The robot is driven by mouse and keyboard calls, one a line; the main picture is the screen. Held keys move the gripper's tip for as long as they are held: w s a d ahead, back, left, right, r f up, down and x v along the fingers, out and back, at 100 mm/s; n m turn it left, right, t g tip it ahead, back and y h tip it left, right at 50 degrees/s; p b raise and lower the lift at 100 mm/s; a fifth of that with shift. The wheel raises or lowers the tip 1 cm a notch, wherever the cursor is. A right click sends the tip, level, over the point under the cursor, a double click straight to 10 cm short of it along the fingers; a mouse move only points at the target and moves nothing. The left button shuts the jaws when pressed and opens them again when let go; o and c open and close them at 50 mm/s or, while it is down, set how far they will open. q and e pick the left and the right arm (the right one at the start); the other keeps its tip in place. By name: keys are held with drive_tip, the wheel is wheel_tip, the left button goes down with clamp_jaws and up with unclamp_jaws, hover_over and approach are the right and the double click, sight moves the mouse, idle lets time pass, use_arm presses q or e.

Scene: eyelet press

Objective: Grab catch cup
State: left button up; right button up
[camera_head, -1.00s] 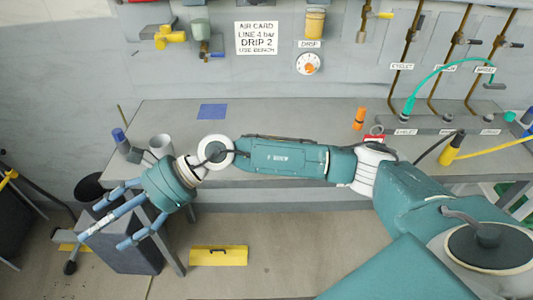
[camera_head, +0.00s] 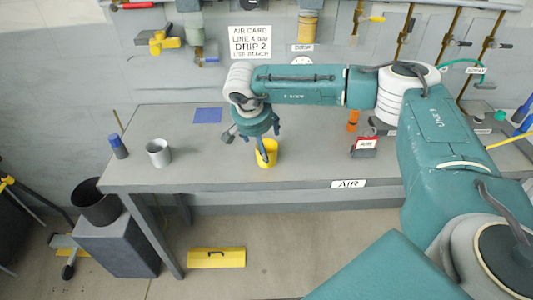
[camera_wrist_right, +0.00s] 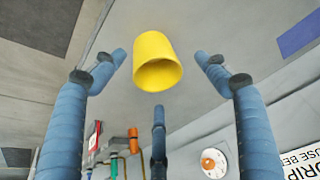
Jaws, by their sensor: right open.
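A yellow cup (camera_head: 269,160) stands on the grey bench near its front edge, right under my right gripper (camera_head: 259,140). In the right wrist view the yellow cup (camera_wrist_right: 157,62) lies between the spread blue fingers of the gripper (camera_wrist_right: 160,75). The fingers are open and empty, with gaps to the cup on both sides. In the head view the fingers hide part of the cup. A grey cup (camera_head: 158,153) stands at the left of the bench. My left gripper is not in view.
A blue-capped bottle (camera_head: 119,147) stands beside the grey cup. A red-and-grey block (camera_head: 365,147) and an orange piece (camera_head: 353,120) are to the right. A blue patch (camera_head: 208,115) lies behind. The bench (camera_head: 190,174) is clear between the grey and yellow cups.

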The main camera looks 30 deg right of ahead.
sight(267, 149)
drive_tip(key=shift+d+f+p, duration=0.25)
drive_tip(key=shift+f+p, duration=0.25)
drive_tip(key=p+x, duration=0.1)
drive_tip(key=x, duration=0.2)
drive_tip(key=shift+s+d+f+p, duration=0.1)
drive_tip(key=shift+d+f+p, duration=0.15)
drive_tip(key=shift+f+p, duration=0.05)
drive_tip(key=shift+d+f, duration=0.1)
drive_tip(key=shift+f, duration=0.3)
drive_tip(key=c, duration=1.2)
drive_tip(key=shift+o, duration=0.2)
drive_tip(key=shift+r, duration=0.1)
